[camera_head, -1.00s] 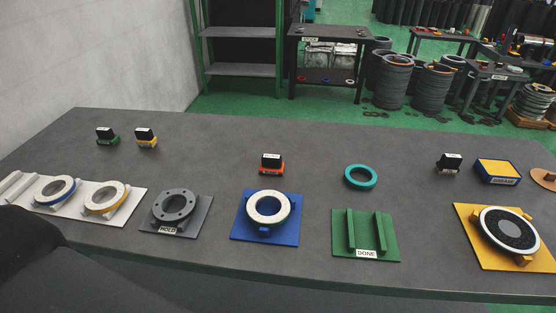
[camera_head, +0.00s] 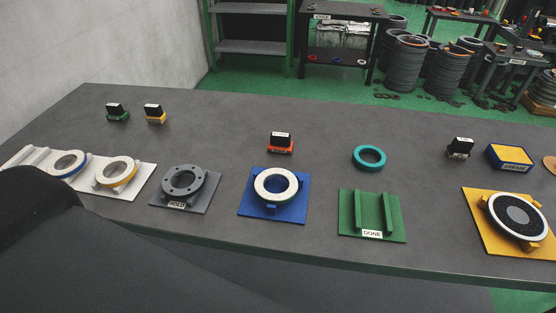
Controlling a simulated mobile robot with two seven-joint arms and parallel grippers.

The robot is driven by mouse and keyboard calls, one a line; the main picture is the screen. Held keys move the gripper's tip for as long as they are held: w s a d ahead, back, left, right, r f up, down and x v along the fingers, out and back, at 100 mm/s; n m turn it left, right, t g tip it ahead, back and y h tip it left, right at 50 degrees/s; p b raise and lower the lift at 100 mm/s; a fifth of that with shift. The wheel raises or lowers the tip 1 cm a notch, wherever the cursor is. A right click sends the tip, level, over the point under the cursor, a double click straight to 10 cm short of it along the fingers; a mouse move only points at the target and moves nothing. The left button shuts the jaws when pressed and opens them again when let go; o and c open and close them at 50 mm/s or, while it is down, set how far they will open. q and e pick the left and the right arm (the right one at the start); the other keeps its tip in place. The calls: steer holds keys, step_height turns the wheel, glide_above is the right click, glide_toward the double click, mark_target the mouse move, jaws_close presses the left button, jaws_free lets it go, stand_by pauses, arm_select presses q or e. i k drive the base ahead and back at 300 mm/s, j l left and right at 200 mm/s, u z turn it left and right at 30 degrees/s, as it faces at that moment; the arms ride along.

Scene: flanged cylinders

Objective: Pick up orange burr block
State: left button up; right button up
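The orange burr block (camera_head: 280,143) stands upright on the grey table, behind the blue fixture plate. It has an orange base and a black upper part with a small white label. Nothing touches it. Neither of my grippers is in view. A dark shape at the lower left is probably part of my own arm, with no fingers showing.
Around the block are a blue plate with a white ring (camera_head: 276,186), a teal ring (camera_head: 369,157), a green plate marked DONE (camera_head: 399,213) and a grey flanged part (camera_head: 185,182). Green (camera_head: 117,113) and yellow (camera_head: 154,114) blocks stand at the back left. The table beside the orange block is clear.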

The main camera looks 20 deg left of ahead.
mark_target(279, 142)
steer(key=j+z, duration=0.4)
steer(key=k+j+z, duration=0.1)
steer(key=z, duration=0.3)
steer(key=k+j+z, duration=0.15)
steer(key=j, duration=0.25)
steer(key=k+j+z, duration=0.15)
steer(key=k+j, duration=1.05)
steer(key=j, duration=0.15)
steer(key=j+z, duration=0.05)
